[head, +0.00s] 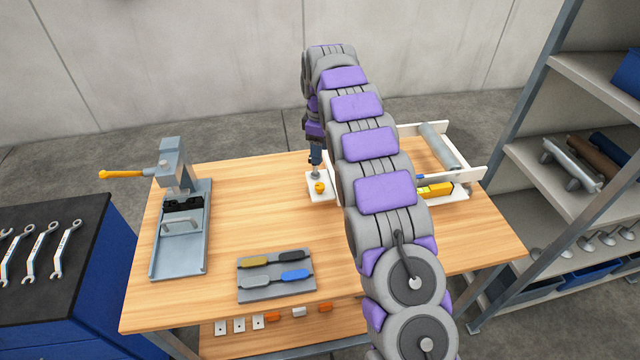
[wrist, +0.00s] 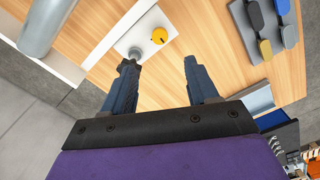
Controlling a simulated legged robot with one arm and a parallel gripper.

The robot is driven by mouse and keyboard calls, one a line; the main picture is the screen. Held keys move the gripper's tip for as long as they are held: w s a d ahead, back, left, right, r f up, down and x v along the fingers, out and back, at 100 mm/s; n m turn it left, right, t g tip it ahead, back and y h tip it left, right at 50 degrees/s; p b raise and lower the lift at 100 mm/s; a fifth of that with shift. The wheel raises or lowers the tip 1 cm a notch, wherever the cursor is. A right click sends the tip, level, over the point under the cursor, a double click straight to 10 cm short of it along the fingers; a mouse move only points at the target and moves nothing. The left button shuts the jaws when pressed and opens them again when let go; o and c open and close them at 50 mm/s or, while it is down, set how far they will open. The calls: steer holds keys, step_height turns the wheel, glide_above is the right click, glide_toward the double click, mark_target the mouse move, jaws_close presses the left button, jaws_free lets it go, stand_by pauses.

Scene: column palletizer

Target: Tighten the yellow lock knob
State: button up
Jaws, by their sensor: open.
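The yellow lock knob (head: 319,187) sits on a small white block (head: 327,195) near the middle of the table. In the wrist view the knob (wrist: 159,36) shows a dark mark on its face, and a grey metal post (wrist: 135,52) stands beside it on the white block. My gripper (wrist: 160,64) is open, with two dark blue fingers apart and nothing between them. In the head view my gripper (head: 315,157) is above the block. The knob appears just beyond the fingertips, between their lines. The left finger overlaps the post; I cannot tell whether they touch.
A white frame with a grey roller (head: 438,146) and a yellow level (head: 434,190) lie at the right, partly behind my arm. A grey press (head: 172,165) with a yellow handle stands left. A tray (head: 276,289) of coloured handles lies in front. Bare wood surrounds the block's left.

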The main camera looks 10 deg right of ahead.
mark_target(320, 185)
step_height(320, 185, down, 14)
steer(key=shift+r+b, duration=0.15)
steer(key=shift+b, duration=1)
steer(key=c, duration=1)
steer(key=shift+c, duration=0.2)
